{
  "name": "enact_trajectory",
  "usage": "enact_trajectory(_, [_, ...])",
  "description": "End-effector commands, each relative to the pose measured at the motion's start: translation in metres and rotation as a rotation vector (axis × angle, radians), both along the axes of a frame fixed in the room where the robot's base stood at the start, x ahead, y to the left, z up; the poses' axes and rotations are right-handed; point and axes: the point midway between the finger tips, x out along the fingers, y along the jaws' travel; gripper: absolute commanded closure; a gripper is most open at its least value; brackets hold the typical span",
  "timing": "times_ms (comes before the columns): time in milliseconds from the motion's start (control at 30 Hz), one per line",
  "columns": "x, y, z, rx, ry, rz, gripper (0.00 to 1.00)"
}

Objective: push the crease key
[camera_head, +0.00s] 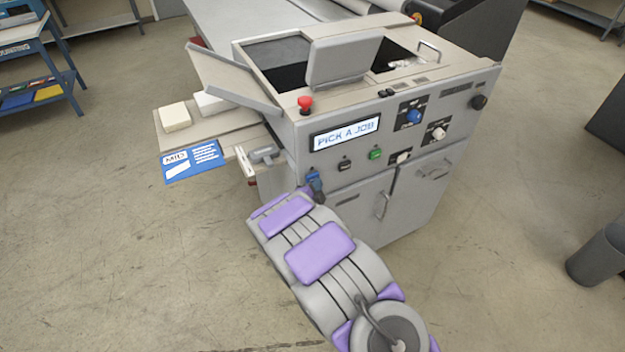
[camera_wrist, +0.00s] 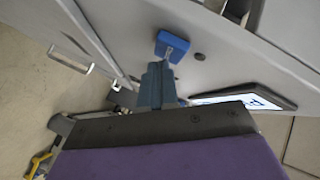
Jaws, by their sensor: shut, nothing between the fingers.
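The grey laminator's front panel (camera_head: 330,160) carries a row of small keys under a lit display (camera_head: 345,133) that reads "PICK A JOB". A blue key (camera_head: 312,176) is at the left end, then a black key (camera_head: 344,165), a green key (camera_head: 375,154) and a pale key (camera_head: 401,157). No key label is legible, so I cannot tell which is the crease key. My gripper (camera_wrist: 160,68) is shut and empty, its tips right at the blue key, which shows large in the wrist view (camera_wrist: 171,45). I cannot tell whether they touch.
A red mushroom button (camera_head: 305,103) sits on the panel's top left corner. Blue (camera_head: 414,116) and white (camera_head: 438,134) knobs are to the right. A side shelf (camera_head: 225,125) with a blue card (camera_head: 192,160) juts out left. Cabinet door handles (camera_head: 382,206) protrude below. The floor in front is open.

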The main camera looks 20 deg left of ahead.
Motion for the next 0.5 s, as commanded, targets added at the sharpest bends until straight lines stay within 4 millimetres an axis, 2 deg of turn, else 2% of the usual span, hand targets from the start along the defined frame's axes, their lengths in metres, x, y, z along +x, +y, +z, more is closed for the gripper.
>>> enact_trajectory(500, [0.0035,0.0037,0.0000,0.000,0.001,-0.001,1.00])
